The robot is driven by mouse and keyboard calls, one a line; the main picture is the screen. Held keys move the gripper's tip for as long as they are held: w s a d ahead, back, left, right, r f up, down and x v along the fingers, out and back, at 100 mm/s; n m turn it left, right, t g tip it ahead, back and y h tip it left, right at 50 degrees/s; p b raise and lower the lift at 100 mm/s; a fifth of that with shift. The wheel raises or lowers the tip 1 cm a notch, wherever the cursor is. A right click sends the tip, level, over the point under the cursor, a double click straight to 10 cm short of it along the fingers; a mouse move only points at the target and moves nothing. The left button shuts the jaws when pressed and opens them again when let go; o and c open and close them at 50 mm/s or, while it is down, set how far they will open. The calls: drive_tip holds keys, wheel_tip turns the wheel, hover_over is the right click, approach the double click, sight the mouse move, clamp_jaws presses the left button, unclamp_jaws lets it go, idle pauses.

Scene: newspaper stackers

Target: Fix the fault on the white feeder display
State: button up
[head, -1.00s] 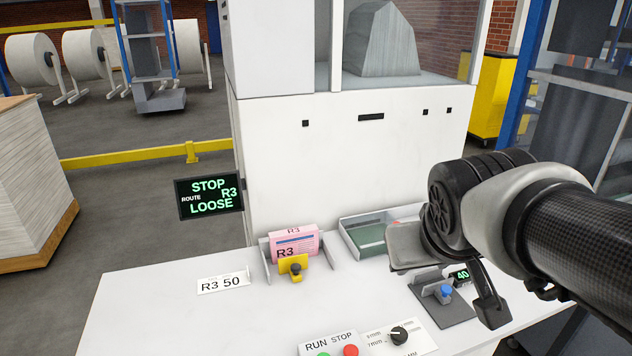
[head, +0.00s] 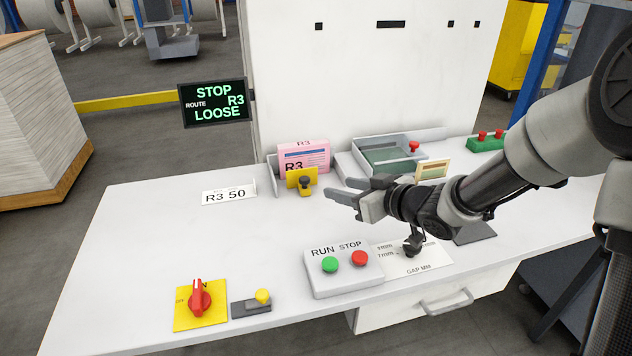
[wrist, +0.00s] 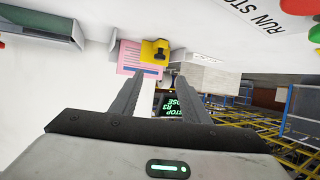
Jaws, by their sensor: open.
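The feeder display (head: 213,104) is a black panel on the side of the white feeder (head: 350,75). It reads STOP, ROUTE R3, LOOSE in green. My gripper (head: 340,193) is open and empty above the table, just right of the yellow clamp. The yellow clamp with a dark knob (head: 302,181) stands in front of a pink card stack marked R3 (head: 304,158). In the wrist view the pink stack (wrist: 138,60) and yellow clamp (wrist: 154,51) show beyond my fingers, with the display (wrist: 173,106) between them. The RUN STOP box (head: 343,268) has a green and a red button.
A gap dial plate (head: 415,262) lies under my arm. A red switch on a yellow plate (head: 200,300) and a small yellow-knobbed part (head: 252,303) sit at the front. A green tray (head: 390,157) stands behind. A label reads R3 50 (head: 229,195). The table's left middle is clear.

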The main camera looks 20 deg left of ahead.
sight(307, 180)
drive_tip(key=b+x, duration=0.2)
drive_tip(key=x, duration=1.2)
drive_tip(key=shift+w+a+f, duration=0.1)
drive_tip(key=shift+w+f, duration=0.1)
clamp_jaws()
